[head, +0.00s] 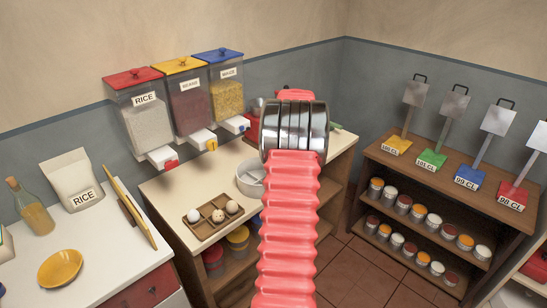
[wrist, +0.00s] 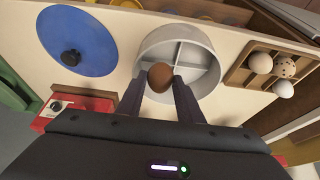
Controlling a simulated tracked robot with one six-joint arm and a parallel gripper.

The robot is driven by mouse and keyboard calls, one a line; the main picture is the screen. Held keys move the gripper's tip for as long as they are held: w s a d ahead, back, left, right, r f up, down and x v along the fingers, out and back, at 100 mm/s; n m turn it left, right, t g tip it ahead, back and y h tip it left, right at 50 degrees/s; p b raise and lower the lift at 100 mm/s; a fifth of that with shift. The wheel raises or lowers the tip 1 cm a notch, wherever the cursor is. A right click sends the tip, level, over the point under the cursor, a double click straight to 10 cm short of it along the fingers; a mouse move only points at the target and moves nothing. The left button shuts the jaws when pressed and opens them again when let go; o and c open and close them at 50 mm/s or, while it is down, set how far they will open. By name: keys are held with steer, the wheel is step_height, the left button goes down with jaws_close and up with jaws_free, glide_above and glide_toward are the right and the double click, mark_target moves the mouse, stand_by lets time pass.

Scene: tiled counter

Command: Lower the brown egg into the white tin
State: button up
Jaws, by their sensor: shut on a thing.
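My gripper (wrist: 158,84) is shut on the brown egg (wrist: 160,74) in the wrist view, with one dark finger on each side. The egg shows over the near part of the round white tin (wrist: 207,51), which has inner dividers forming compartments. The gap between egg and tin floor is hard to judge, and the fingers and egg hide part of the tin's near side. In the head view the white tin (head: 246,184) stands on the counter, partly covered by my arm. My gripper and the brown egg are hidden there.
A wooden egg tray (wrist: 236,72) with three paler eggs stands right of the tin in the wrist view. A blue disc (wrist: 95,33) with a dark knob lies left, above a red device (wrist: 62,122). Dispensers (head: 188,98) hang behind the counter.

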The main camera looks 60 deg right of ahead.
steer(key=shift+f, duration=1.25)
steer(key=shift+f, duration=0.7)
stand_by(1.0)
steer(key=o, duration=0.8)
steer(key=shift+c, duration=0.2)
steer(key=v, duration=1.3)
steer(key=shift+s+r, duration=0.2)
steer(key=shift+r, duration=0.1)
steer(key=shift+m, duration=0.3)
